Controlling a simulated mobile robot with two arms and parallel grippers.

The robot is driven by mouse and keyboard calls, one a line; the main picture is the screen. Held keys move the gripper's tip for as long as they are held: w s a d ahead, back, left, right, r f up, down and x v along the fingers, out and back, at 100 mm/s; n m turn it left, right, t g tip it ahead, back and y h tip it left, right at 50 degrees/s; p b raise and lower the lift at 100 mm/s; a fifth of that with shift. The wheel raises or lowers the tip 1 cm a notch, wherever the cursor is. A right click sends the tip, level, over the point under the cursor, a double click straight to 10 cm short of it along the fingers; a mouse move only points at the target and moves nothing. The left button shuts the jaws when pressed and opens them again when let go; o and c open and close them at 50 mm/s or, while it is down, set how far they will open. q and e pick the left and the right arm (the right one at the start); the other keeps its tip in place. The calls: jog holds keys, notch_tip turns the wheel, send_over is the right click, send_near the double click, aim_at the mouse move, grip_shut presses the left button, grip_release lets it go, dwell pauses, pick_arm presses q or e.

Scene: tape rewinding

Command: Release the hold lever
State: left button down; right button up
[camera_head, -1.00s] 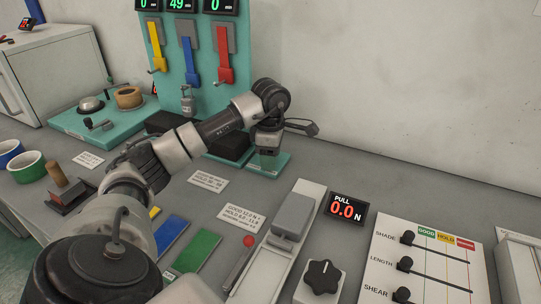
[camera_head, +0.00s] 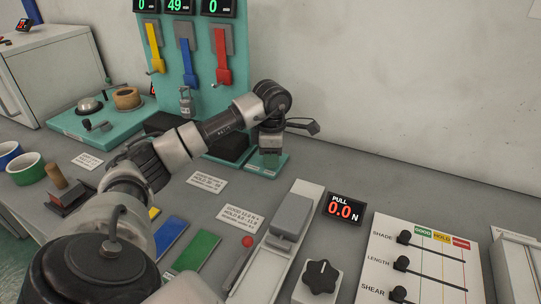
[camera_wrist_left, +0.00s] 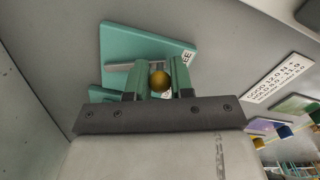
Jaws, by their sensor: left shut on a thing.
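My left gripper (camera_head: 271,156) reaches down over a small teal base plate (camera_head: 281,164) at the back of the bench. In the left wrist view, its two green fingers (camera_wrist_left: 159,80) are shut on a round brass-coloured knob (camera_wrist_left: 159,81). A thin grey bar (camera_wrist_left: 122,66) shows beside the knob above the teal plate (camera_wrist_left: 140,40), which has a label partly covered by a finger. The knob looks like the end of the hold lever, but the rest of the lever is hidden by the gripper. My right gripper is not in view.
A teal panel (camera_head: 177,75) with yellow, blue and red levers stands behind my arm, left of the gripper. A pull gauge (camera_head: 344,209) reading 0.0 N, a black dial (camera_head: 320,276) and a slider board (camera_head: 425,250) are at front right.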

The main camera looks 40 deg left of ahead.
pick_arm(q)
jog(key=c, duration=1)
grip_release()
notch_tip(320, 180, up, 11)
jog(key=shift+f+p, duration=0.1)
jog(key=shift+p, duration=0.4)
jog(key=shift+f, duration=0.1)
